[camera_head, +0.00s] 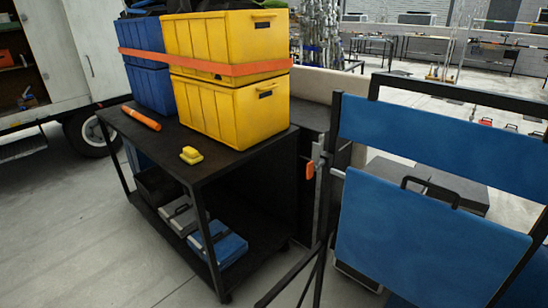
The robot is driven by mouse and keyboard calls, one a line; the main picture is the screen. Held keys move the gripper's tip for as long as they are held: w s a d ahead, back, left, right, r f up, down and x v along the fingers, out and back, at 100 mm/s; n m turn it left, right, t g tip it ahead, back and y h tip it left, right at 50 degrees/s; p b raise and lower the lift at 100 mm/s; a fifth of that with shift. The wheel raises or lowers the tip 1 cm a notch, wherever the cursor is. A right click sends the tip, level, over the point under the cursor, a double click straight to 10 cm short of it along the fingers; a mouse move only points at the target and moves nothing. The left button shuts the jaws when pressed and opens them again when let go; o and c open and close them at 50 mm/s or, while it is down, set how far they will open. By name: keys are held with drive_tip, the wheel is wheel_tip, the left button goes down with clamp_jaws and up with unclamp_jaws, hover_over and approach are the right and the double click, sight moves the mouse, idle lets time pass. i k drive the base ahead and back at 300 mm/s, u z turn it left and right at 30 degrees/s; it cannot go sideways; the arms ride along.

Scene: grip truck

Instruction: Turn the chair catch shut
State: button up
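A blue folding chair (415,245) with a black frame stands at the right, its blue cloth panels facing me. A small orange-red tab (310,170) sits by an upright grey metal strip (319,185) at the chair's left side, next to the cart. It looks like the chair catch, but it is small, and I cannot tell whether it is turned open or shut. My gripper is not in view.
A black cart (235,160) stands left of the chair, bearing yellow crates (225,110) and blue crates (150,85) held by an orange strap. A yellow block (191,155) and an orange tube (141,118) lie on its top. Grey floor (75,240) is clear at lower left.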

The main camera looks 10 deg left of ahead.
sight(314, 166)
drive_tip(key=z, duration=0.05)
drive_tip(key=i, duration=1)
drive_tip(key=z, duration=0.5)
